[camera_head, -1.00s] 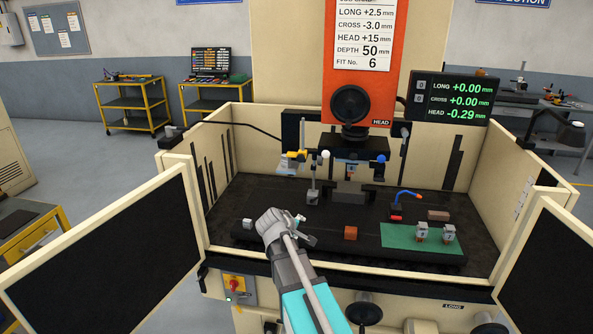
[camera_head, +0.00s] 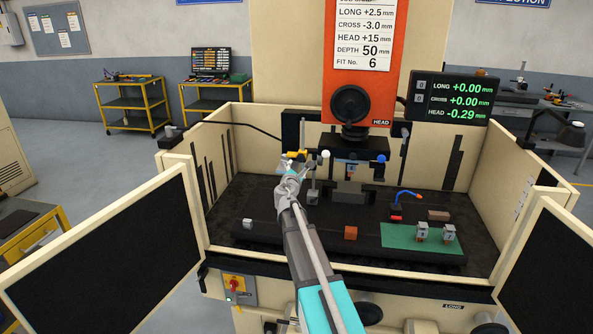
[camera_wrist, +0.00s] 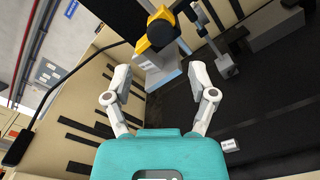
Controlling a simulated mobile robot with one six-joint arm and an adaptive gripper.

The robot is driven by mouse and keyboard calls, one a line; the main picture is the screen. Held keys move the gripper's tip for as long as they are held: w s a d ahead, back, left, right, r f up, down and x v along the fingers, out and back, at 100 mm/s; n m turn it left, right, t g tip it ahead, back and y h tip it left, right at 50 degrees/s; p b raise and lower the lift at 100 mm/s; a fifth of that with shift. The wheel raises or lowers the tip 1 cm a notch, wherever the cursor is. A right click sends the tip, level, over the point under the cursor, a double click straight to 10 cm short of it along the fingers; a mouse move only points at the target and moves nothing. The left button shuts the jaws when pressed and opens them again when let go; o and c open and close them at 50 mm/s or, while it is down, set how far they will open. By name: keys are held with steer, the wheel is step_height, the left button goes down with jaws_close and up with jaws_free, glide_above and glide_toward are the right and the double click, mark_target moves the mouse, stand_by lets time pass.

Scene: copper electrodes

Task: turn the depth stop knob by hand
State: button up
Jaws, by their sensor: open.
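A dark round knob (camera_wrist: 161,33) with a yellow body behind it sits on a grey and blue post, at the top middle of the wrist view; I take it for the depth stop knob. In the head view the yellow part (camera_head: 297,155) shows just above my gripper, and the knob itself is mostly hidden there. My gripper (camera_wrist: 160,70) is open and empty. Its two pale fingers stand wide apart, with the knob ahead of them and between their lines, apart from both. In the head view my gripper (camera_head: 290,166) is raised over the left of the tank.
A small grey stand (camera_head: 313,196) with a pale ball is close right of my gripper. The orange head (camera_head: 365,60) hangs above. An orange-brown block (camera_head: 351,233) and a green mat (camera_head: 400,238) with two electrode holders lie front right. Tank walls (camera_head: 222,172) surround the area.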

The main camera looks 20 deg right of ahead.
mark_target(300, 158)
steer(key=shift+w+d, duration=0.1)
steer(key=shift+w, duration=0.05)
steer(key=shift+x, duration=3.5)
steer(key=shift+w+d, duration=0.2)
steer(key=shift+w, duration=0.1)
steer(key=c, duration=0.9)
steer(key=shift+o, duration=0.2)
